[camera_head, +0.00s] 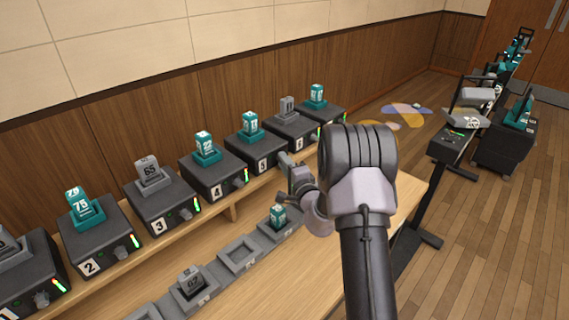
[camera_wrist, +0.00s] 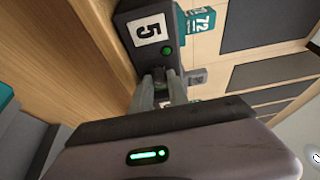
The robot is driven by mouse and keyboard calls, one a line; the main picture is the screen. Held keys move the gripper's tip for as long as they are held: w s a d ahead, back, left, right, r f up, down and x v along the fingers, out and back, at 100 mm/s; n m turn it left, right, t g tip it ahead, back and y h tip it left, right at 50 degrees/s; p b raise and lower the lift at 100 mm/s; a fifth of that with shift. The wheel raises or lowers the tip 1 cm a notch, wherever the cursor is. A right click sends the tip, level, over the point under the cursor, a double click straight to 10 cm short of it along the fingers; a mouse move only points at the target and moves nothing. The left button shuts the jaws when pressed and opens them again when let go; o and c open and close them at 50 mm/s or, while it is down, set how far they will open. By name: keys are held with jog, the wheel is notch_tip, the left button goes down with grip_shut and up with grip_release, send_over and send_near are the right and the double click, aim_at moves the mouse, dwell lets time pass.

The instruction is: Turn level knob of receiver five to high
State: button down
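Receiver five (camera_head: 247,150) is a dark box with a white "5" label, in the row on the bench; a teal pack stands in its top. In the wrist view, receiver five (camera_wrist: 138,50) shows its "5" label turned sideways and a round green light (camera_wrist: 167,51). My gripper (camera_head: 284,160) is at its front face. In the wrist view, the fingers of my gripper (camera_wrist: 161,80) stand a little apart, one on each side of the place below the light. The level knob is mostly hidden between them; I cannot tell whether they press on it or where it points.
Similar receivers stand on both sides, including four (camera_head: 210,177) and six (camera_head: 290,128). A charging tray (camera_head: 239,258) with a teal pack and a grey pack lies in front. A black stand (camera_head: 455,145) is at the right, with open floor beyond.

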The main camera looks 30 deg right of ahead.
jog(key=shift+r+p, duration=0.1)
jog(key=shift+p, duration=0.2)
jog(key=shift+w+d+m+g+y+p, duration=0.2)
jog(key=shift+m+g+y+p, duration=0.85)
jog(key=shift+m+y, duration=2.2)
jog(key=shift+d+m+g+y+p, duration=0.5)
jog(key=shift+m+y+p, duration=0.65)
jog(key=shift+m, duration=4.2)
jog(key=shift+w+d+m+g+y+p, duration=0.15)
jog(key=shift+m+g+y+p, duration=1.45)
jog(key=shift+m, duration=2.7)
jog(key=shift+t+y+b, duration=0.3)
jog(key=shift+t+y, duration=0.1)
jog(key=shift+t, duration=0.25)
